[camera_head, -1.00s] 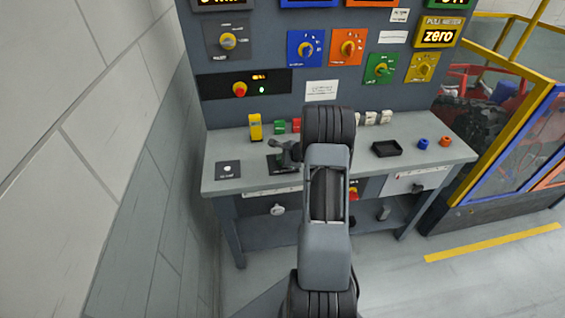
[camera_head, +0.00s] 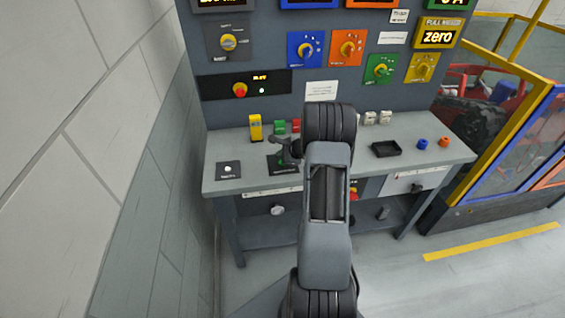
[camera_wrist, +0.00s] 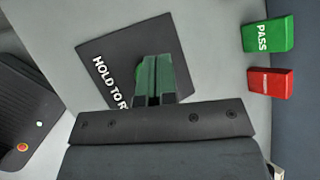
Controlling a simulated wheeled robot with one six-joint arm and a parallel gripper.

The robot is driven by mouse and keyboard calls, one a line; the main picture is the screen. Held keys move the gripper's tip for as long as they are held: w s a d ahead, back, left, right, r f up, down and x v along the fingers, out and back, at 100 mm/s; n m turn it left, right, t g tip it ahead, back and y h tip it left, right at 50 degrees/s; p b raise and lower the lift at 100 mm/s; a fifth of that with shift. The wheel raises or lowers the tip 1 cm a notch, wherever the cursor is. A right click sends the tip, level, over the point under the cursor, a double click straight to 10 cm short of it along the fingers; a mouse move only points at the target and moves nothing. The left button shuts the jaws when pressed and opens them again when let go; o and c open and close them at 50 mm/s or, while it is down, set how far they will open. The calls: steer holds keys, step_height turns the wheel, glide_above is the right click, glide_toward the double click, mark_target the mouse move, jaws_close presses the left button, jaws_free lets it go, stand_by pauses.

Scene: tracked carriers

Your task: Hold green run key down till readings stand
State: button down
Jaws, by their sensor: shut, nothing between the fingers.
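The dark plate marked "HOLD TO R…" (camera_wrist: 100,48) lies on the bench, its last letters covered by my gripper. A sliver of the green run key (camera_wrist: 139,76) shows beside my fingers; most of it is hidden. My gripper (camera_wrist: 156,72) is shut, with its fingertips over the key; whether they press it down I cannot tell. In the head view my gripper (camera_head: 283,158) is low over the same plate (camera_head: 275,170). Of the readings, the yellow display (camera_head: 438,38) shows "zero"; the small display on the black strip (camera_head: 259,77) is lit but too small to read.
Green PASS block (camera_wrist: 266,36) and red block (camera_wrist: 269,84) sit right of the plate. A yellow block (camera_head: 255,128), a black tray (camera_head: 386,149), and blue (camera_head: 422,144) and orange (camera_head: 445,142) pieces stand on the bench (camera_head: 440,160). A wall is close at left.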

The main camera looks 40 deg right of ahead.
steer(key=shift+r+p, duration=1.4)
steer(key=shift+r, duration=1)
stand_by(0.4)
steer(key=s+a+n, duration=0.1)
steer(key=s+a+f+n+g+y, duration=0.1)
steer(key=s, duration=0.1)
steer(key=s+a+f+n+g, duration=0.1)
steer(key=n, duration=0.1)
steer(key=shift+s+a, duration=0.25)
steer(key=shift+a, duration=0.15)
steer(key=s+a+r+n+g+h, duration=0.2)
steer(key=s+a+r+n+h, duration=0.1)
steer(key=s+a+r+n, duration=1.6)
steer(key=s+a+r, duration=0.1)
steer(key=a+r, duration=0.1)
steer(key=a, duration=0.1)
steer(key=shift+s+a+n+h, duration=0.15)
steer(key=shift+a+n+h, duration=0.15)
steer(key=shift+n, duration=0.1)
steer(key=shift+d, duration=0.15)
